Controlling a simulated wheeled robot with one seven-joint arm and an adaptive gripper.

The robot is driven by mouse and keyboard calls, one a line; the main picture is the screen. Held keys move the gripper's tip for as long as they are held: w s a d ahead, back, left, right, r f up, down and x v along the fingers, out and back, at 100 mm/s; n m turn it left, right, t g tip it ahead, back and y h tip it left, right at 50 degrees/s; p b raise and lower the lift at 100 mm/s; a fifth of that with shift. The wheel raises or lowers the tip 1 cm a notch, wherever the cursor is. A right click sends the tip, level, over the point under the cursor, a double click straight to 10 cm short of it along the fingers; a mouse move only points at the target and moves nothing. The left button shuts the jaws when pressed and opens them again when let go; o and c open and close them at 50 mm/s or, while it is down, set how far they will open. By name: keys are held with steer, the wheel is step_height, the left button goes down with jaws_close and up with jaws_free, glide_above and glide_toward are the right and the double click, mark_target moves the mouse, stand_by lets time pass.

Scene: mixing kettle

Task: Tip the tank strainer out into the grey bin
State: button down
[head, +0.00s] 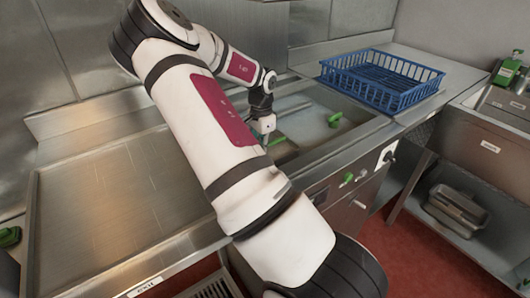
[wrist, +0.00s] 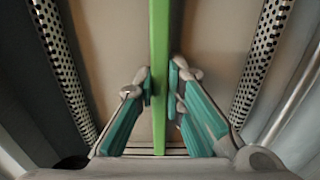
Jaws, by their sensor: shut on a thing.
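My gripper (wrist: 160,86) is shut on a green bar (wrist: 159,40), which runs up the middle of the wrist view between the two teal-padded fingers. Perforated metal walls of the tank strainer (wrist: 66,68) show on both sides of the bar, with a plain brownish surface between them. In the head view my gripper (head: 264,124) is low at the sunken tank (head: 315,118) in the steel counter, with a bit of green beside it. My arm hides most of the strainer there. I cannot make out the grey bin for certain.
A blue wire-like basket (head: 383,80) stands on the counter at the back right. A sink (head: 490,125) with a green bottle (head: 508,70) is at the right, above a shelf with grey containers (head: 457,205). The left counter (head: 110,205) is bare.

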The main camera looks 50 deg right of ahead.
steer(key=shift+r, duration=0.3)
steer(key=shift+r+p, duration=1.55)
steer(key=shift+r, duration=1.3)
steer(key=shift+w+d+r, duration=0.1)
steer(key=shift+d, duration=0.05)
